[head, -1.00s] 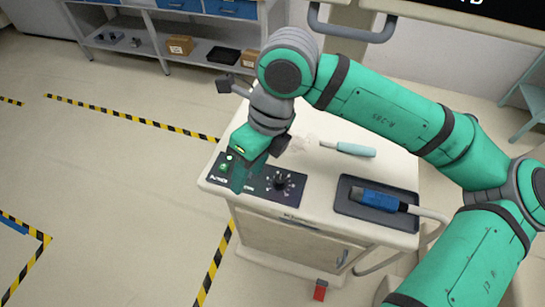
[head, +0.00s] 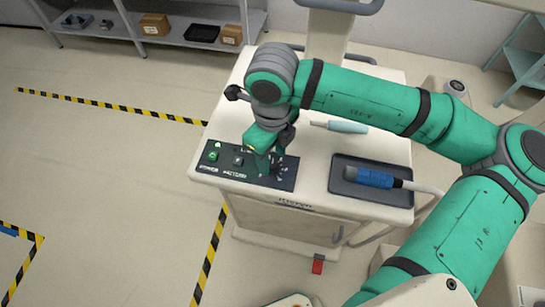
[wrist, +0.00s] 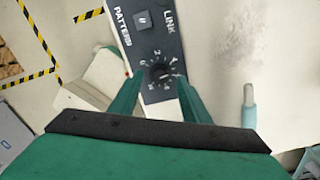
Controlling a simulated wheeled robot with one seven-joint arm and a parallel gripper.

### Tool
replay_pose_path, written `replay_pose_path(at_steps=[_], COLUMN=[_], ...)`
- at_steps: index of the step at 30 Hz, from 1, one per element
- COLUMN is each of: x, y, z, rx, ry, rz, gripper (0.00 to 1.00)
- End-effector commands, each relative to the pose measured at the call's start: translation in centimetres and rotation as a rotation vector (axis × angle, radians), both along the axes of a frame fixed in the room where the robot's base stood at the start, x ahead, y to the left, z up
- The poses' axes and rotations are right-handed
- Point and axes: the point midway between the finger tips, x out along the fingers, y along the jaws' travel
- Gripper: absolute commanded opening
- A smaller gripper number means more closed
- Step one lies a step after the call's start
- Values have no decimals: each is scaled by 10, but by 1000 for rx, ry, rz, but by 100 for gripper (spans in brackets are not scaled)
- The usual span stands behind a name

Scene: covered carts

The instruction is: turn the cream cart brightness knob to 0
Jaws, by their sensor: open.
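The cream cart (head: 232,118) stands in the middle of the head view. A dark control panel (head: 206,169) lies along its front left top edge, with a green power button and a pattern switch. The black knob (wrist: 158,73), with a numbered dial around it, is at the panel's right end. My gripper (head: 270,170) is over that end and partly hides the knob in the head view. In the wrist view, the open fingers (wrist: 158,82) stand on either side of the knob. I cannot tell whether they touch it, nor read the pointer surely.
A dark tray (head: 345,200) with a blue-handled probe (head: 370,178) is on the cart's right side. A pale teal-handled tool (head: 346,127) lies behind the panel. A red tag (head: 318,264) is near the cart's foot. Shelves (head: 185,40) stand behind.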

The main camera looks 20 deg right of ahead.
Motion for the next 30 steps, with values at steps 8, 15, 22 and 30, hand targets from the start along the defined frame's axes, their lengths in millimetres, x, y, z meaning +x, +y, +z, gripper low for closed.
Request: replay_pose_path(at_steps=[8, 15, 22, 30], x=[-1, 0, 0, 0], y=[-1, -1, -1, -1], z=[-17, -17, -17, -17], rx=[0, 1, 1, 1], ry=[0, -1, -1, -1], rz=[-2, -2, -2, 28], gripper=[43, 43, 2, 2])
